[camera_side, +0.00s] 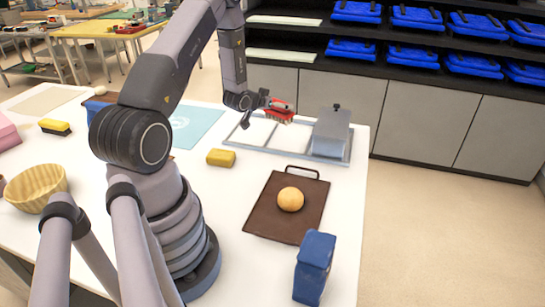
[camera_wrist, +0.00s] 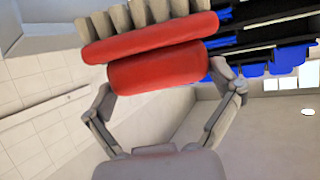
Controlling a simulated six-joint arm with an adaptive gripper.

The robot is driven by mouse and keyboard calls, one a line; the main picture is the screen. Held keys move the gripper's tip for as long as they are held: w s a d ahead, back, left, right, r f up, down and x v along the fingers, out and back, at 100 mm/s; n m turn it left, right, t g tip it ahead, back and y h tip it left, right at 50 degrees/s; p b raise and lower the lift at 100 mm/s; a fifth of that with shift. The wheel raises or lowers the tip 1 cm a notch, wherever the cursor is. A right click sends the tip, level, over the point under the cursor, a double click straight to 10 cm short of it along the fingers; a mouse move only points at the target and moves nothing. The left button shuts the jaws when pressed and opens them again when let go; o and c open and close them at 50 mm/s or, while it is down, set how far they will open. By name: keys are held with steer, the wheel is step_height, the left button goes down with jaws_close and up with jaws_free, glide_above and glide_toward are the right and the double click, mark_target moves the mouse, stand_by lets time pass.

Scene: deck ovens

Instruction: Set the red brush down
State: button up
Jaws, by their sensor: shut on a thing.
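The red brush (camera_side: 279,113) is in my gripper (camera_side: 266,102), with its pale bristles pointing down in the side view. It is held above the grey metal frame with white sections. In the wrist view the brush's red handle (camera_wrist: 160,72) lies between the two fingers of my gripper (camera_wrist: 165,90), which are shut on it. The bristles (camera_wrist: 140,15) face away from the palm. I cannot tell from the side view whether the bristle tips touch the frame below.
The frame (camera_side: 235,148) has a grey metal box-like piece (camera_side: 331,131) at its right end. A yellow block (camera_side: 221,158) lies in front of it. A brown board (camera_side: 262,218) carries a round bun (camera_side: 290,199). A blue carton (camera_side: 314,268) stands at the table's front right.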

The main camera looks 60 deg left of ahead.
steer(key=shift+w+a+f, duration=0.55)
steer(key=shift+w+f, duration=0.2)
steer(key=shift+f, duration=0.8)
steer(key=shift+w+a+f, duration=0.55)
steer(key=shift+w+f, duration=0.25)
steer(key=shift+f, duration=0.75)
steer(key=shift+w+a+f, duration=0.55)
steer(key=shift+w+f, duration=0.2)
steer(key=shift+f, duration=0.8)
steer(key=shift+f, duration=0.25)
steer(key=o, duration=0.9)
